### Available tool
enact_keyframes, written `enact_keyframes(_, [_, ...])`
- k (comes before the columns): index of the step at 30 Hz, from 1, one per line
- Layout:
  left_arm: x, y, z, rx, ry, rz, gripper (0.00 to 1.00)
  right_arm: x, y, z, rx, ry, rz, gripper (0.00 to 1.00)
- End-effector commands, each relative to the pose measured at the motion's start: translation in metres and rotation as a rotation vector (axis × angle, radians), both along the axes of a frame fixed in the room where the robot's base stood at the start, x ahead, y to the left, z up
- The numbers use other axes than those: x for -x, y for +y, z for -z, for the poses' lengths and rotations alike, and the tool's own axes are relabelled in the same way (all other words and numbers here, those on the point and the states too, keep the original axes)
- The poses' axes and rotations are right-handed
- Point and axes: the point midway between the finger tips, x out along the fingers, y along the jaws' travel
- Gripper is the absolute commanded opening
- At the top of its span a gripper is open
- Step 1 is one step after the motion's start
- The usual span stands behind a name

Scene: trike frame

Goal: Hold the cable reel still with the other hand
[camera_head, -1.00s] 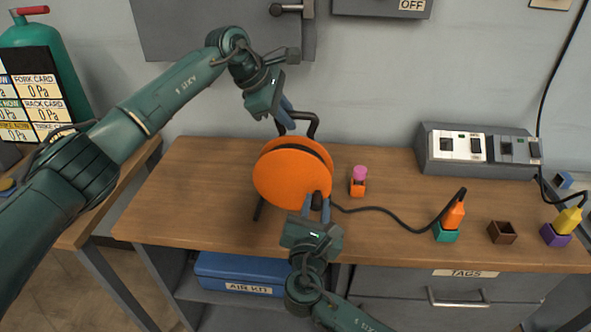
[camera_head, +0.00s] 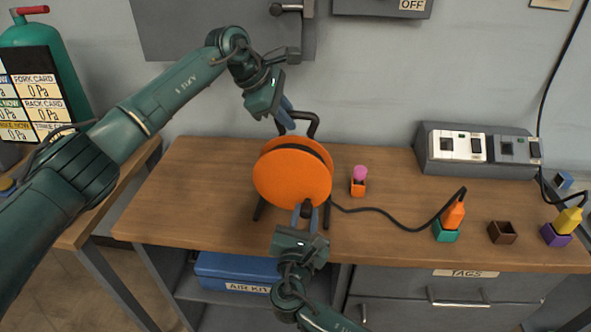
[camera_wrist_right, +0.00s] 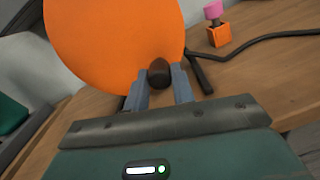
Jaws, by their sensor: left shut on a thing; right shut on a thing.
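The orange cable reel (camera_head: 285,178) stands upright on a black stand on the wooden bench, its black cable running out to the right. My left gripper (camera_head: 284,124) is shut on the black handle bar (camera_head: 312,124) at the top of the stand. My right gripper (camera_head: 304,213) is at the reel's lower front edge, shut on a dark crank knob (camera_head: 307,208). In the right wrist view the knob (camera_wrist_right: 159,74) sits between the two fingers, in front of the orange disc (camera_wrist_right: 110,45).
An orange block with a pink top (camera_head: 359,181) stands right of the reel. An orange plug (camera_head: 454,215) sits in a teal holder (camera_head: 446,232). A brown open box (camera_head: 502,232) and a yellow plug (camera_head: 568,221) in a purple holder are further right. A grey switch box (camera_head: 478,150) stands behind.

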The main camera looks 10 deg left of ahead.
Motion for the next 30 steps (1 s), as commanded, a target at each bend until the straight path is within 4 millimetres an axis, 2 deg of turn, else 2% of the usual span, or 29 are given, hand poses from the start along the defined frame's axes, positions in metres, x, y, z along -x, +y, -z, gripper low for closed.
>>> enact_keyframes(1, [0.005, 0.001, 0.020, -0.022, 0.034, 0.003, 0.00, 0.001, 0.008, -0.002, -0.005, -0.007, -0.016, 0.12])
enact_keyframes(13, [0.005, 0.000, 0.020, -0.021, 0.034, 0.003, 0.00, 0.001, 0.013, -0.003, -0.006, -0.014, -0.019, 0.12])
enact_keyframes(24, [0.005, 0.000, 0.019, -0.021, 0.034, 0.002, 0.00, -0.001, 0.033, 0.003, -0.006, -0.016, -0.019, 0.12])
enact_keyframes(30, [0.005, 0.001, 0.019, -0.021, 0.034, 0.002, 0.00, -0.001, 0.034, 0.006, -0.005, -0.015, -0.015, 0.12])
